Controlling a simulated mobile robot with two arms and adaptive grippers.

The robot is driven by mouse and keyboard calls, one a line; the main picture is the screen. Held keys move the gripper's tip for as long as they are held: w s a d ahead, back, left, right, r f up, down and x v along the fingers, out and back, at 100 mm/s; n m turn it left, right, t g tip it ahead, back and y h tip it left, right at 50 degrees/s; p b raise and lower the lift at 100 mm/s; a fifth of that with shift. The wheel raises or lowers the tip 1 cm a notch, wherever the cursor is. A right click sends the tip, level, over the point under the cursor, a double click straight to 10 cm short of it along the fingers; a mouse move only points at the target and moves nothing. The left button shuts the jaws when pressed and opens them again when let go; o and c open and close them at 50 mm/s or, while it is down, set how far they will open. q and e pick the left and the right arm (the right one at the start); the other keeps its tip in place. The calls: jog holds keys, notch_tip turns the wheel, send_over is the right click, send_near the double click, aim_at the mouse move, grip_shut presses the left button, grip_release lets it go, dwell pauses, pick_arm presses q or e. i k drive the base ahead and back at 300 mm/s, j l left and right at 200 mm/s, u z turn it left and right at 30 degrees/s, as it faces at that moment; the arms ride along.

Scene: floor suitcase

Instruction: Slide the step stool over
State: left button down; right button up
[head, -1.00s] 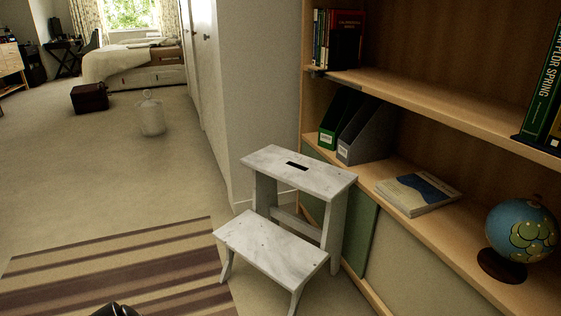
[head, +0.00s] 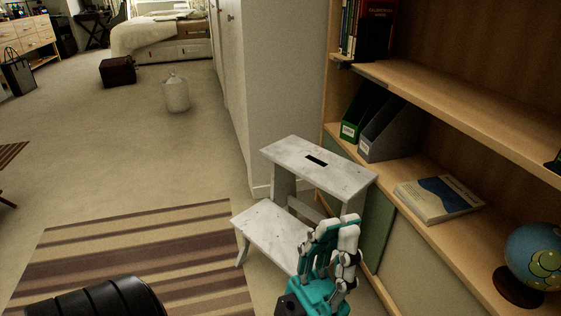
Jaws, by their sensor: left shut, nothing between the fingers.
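The step stool (head: 290,158) is white and worn, with two steps and a dark slot in its top step. It stands upright on the floor in front of the shelf unit, in the middle of the head view. My left gripper (head: 338,232), teal with white and grey fingers, is shut and empty. It shows in front of the stool's lower right side and hides part of the lower step and a leg. I cannot tell whether it touches the stool. My right gripper is not in view.
A wooden shelf unit (head: 440,246) with books, file holders and a globe (head: 535,257) stands close on the right. A striped rug (head: 130,240) lies left of the stool. A white lantern-like jar (head: 176,93) and a dark box (head: 117,71) stand farther back on open carpet.

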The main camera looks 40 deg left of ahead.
aim_at(277, 233)
jog(key=i+u, duration=0.3)
jog(key=u, duration=0.15)
jog(key=i+l+u, duration=0.1)
jog(key=i+u, duration=0.25)
jog(key=u, duration=0.15)
